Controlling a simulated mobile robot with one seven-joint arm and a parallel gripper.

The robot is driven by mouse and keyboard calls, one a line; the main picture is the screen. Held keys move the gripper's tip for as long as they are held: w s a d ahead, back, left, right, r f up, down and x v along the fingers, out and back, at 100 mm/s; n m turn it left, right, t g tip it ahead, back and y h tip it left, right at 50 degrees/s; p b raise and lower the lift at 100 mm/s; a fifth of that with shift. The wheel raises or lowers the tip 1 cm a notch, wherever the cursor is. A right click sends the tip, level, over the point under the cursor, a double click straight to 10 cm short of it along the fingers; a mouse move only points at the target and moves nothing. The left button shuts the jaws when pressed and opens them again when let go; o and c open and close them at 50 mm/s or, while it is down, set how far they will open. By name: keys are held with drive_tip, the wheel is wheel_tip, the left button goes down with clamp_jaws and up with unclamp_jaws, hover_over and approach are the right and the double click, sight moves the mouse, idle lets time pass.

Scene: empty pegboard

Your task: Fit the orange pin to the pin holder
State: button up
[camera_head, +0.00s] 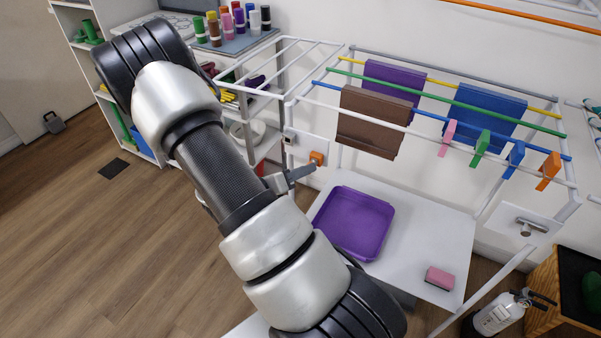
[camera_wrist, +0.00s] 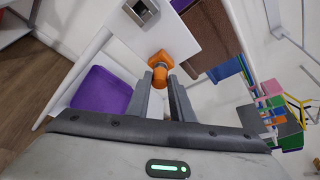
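An orange pin-like piece (camera_head: 317,158) is at the white wall plate (camera_head: 303,148) in the head view. In the wrist view the orange piece (camera_wrist: 160,64) has a blocky head and a rounder end between or just beyond my fingertips. My gripper (camera_head: 309,170) has both grey fingers pointing at it; the fingers (camera_wrist: 162,82) are close together, and I cannot tell whether they touch it. A small metal square socket (camera_wrist: 141,9), possibly the pin holder, is on the same white plate. An orange clothes clip (camera_head: 549,171) hangs at the right end of the rack.
A white drying rack (camera_head: 455,62) with cloths and several clips extends to the right. Below it are a purple tray (camera_head: 385,238) and pink sponge (camera_head: 439,277) on a white table. A shelf of coloured bottles (camera_head: 240,45) stands behind my arm. Floor at left is mostly clear.

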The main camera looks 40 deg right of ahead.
drive_tip(key=o, duration=0.4)
drive_tip(key=p+v, duration=0.1)
drive_tip(key=v, duration=1.6)
drive_tip(key=shift+a+p, duration=0.25)
drive_tip(key=shift+p, duration=0.1)
